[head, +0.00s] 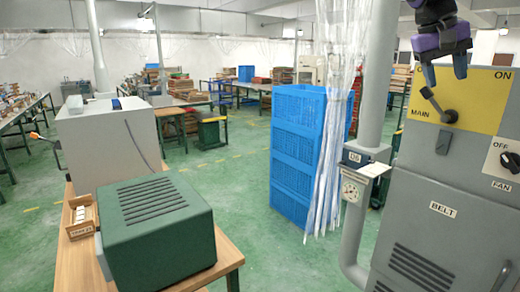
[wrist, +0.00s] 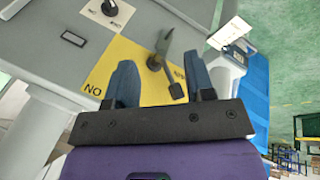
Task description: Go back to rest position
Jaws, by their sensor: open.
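My gripper (head: 445,77) is at the upper right of the head view, in front of the grey machine cabinet (head: 420,200). Its two blue fingers are apart with nothing between them. They hang just above the dark lever (head: 439,106) on the yellow panel (head: 485,105), marked MAIN and ON. In the wrist view the open fingers (wrist: 160,72) point at the yellow panel (wrist: 140,55), and the lever (wrist: 163,52) shows between and beyond them. I cannot tell whether the fingers touch the lever.
A dark FAN knob (head: 510,161) marked OFF sits right of the lever. A grey pipe (head: 376,80) with a gauge (head: 350,190), a plastic curtain (head: 335,120) and stacked blue crates (head: 297,150) stand left of the cabinet. Green floor (head: 245,205) lies open between crates and the wooden table (head: 228,254).

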